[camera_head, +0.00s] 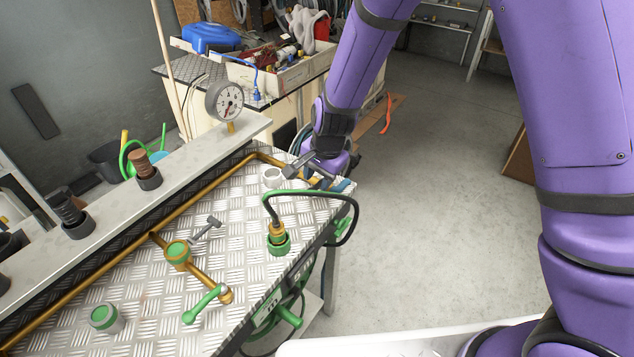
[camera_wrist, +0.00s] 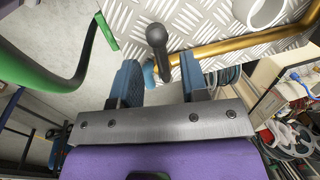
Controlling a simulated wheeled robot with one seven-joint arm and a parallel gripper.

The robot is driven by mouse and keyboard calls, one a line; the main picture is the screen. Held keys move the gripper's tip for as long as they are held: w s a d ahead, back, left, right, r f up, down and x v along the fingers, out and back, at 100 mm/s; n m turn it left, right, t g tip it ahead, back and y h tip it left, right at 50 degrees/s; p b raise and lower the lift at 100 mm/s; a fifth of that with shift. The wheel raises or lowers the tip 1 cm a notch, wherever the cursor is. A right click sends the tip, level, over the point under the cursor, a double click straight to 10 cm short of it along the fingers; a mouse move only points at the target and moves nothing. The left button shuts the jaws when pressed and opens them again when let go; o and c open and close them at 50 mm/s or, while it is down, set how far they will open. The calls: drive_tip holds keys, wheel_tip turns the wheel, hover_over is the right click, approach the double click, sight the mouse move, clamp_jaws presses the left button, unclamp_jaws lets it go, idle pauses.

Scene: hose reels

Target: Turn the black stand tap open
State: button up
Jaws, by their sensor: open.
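The black stand tap shows in the wrist view as a black lever with a rounded knob (camera_wrist: 157,38), beside the brass pipe (camera_wrist: 235,45). Its lower end reaches between the tips of my gripper's two blue fingers (camera_wrist: 160,72), with space visible on both sides. In the head view my gripper (camera_head: 326,181) is at the far right corner of the metal bench, at the end of the brass pipe. A dark grey lever (camera_head: 298,165) shows right beside it there. My gripper is open. The tap's body is mostly hidden by my gripper.
A green-collared hose fitting (camera_head: 278,243) with a looping hose (camera_head: 352,215) stands just in front of my gripper. A white ring (camera_head: 272,178) is at its left. A green lever tap (camera_head: 205,303) and a grey lever (camera_head: 206,230) are nearer. The floor at right is clear.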

sight(320, 184)
drive_tip(key=shift+w+a+f, duration=0.1)
drive_tip(key=shift+a+f, duration=0.1)
drive_tip(key=shift+f, duration=1)
clamp_jaws()
